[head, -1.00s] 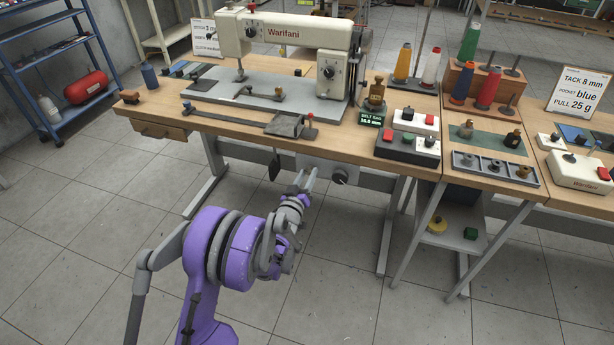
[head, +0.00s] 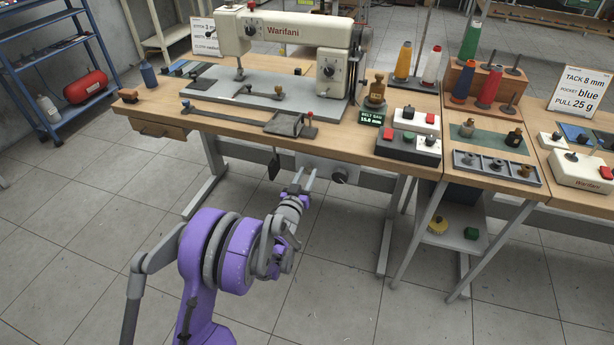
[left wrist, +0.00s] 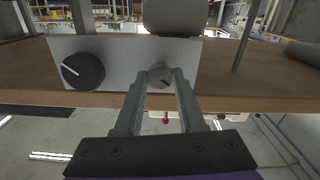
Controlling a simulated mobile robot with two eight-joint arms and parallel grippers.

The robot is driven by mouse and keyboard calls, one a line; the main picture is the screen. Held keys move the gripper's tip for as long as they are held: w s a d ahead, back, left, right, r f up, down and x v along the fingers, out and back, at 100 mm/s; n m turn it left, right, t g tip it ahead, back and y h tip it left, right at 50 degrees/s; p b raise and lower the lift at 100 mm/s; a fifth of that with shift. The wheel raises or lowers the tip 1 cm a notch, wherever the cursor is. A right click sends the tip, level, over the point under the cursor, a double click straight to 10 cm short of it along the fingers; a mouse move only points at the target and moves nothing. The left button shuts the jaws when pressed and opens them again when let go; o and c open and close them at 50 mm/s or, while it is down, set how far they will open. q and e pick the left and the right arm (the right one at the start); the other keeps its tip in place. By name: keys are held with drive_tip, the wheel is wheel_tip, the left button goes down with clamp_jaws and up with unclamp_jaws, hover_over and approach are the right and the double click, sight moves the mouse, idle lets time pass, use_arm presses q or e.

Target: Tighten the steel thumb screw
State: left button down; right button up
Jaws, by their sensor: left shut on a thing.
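The steel thumb screw (left wrist: 160,76) is a small round light-grey knob on a pale plate (left wrist: 118,55) under the table edge. My left gripper (left wrist: 160,84) has a finger on each side of the screw and is shut on it. In the head view, my left gripper (head: 307,171) reaches up to the same plate (head: 322,166), where its fingers hide the screw. A larger black dial with a white line (left wrist: 83,71) sits beside the screw; it also shows in the head view (head: 340,175). My right gripper is not in view.
The wooden sewing table (head: 235,117) carries a cream sewing machine (head: 285,32) above the plate. A dark flat piece (head: 274,166) hangs left of my fingers. A control box with buttons (head: 408,147) stands to the right. The floor in front is clear.

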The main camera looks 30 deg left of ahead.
use_arm(q)
drive_tip(key=m+b, duration=0.1)
drive_tip(key=m, duration=0.4)
drive_tip(key=shift+m, duration=0.3)
drive_tip(key=m+b, duration=0.1)
drive_tip(key=m, duration=0.3)
drive_tip(key=shift+m+b, duration=0.3)
drive_tip(key=shift+m, duration=0.3)
drive_tip(key=c, duration=0.5)
unclamp_jaws()
drive_tip(key=shift+s, duration=0.1)
drive_tip(key=p+v, duration=0.1)
drive_tip(key=v, duration=0.9)
drive_tip(key=shift+s, duration=0.25)
